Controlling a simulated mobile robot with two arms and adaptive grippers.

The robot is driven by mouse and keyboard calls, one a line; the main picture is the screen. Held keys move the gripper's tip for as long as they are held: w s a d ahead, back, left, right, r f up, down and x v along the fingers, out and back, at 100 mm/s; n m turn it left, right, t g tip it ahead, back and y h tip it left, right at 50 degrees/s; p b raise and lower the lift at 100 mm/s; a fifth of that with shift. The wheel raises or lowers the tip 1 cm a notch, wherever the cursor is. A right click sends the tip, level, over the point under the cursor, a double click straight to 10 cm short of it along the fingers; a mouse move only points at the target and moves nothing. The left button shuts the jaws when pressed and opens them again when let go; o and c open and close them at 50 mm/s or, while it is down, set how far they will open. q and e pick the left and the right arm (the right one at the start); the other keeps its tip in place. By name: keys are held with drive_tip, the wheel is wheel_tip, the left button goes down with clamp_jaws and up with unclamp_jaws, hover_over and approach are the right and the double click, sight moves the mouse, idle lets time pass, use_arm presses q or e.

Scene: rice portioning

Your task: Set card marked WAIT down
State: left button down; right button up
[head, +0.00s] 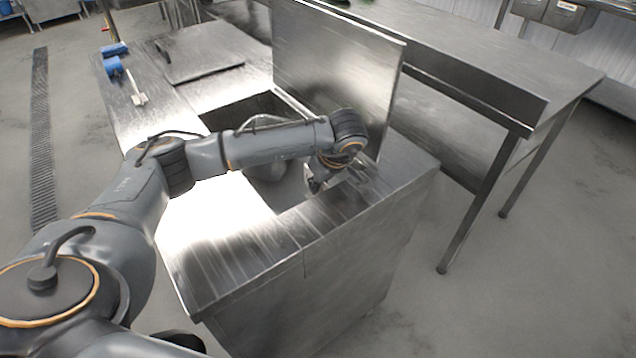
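No card marked WAIT can be made out in the head view. My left arm reaches across from the left, over a steel counter (225,262) with an opening in it. My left gripper (314,184) points down at the right edge of this opening, close to the upright steel panel. The gripper is small and dark here and partly covered by my own wrist. I cannot tell whether its fingers are open or shut, or whether they hold anything. My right gripper is not in view.
An upright steel panel (335,70) stands right behind my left wrist. A grey rounded thing (268,166) shows in the opening. Blue items (114,50) and a pale brush-like tool (137,88) lie at the far left. A steel table (440,50) stands at right. The counter's near end is clear.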

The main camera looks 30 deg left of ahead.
use_arm(q)
drive_tip(key=shift+f, duration=0.1)
drive_tip(key=c, duration=1.5)
unclamp_jaws()
drive_tip(key=shift+d+r, duration=0.1)
drive_tip(key=shift+r, duration=0.3)
drive_tip(key=v, duration=1.1)
drive_tip(key=shift+s+d+r+b, duration=0.15)
drive_tip(key=shift+d+r+b, duration=0.05)
drive_tip(key=shift+b, duration=0.2)
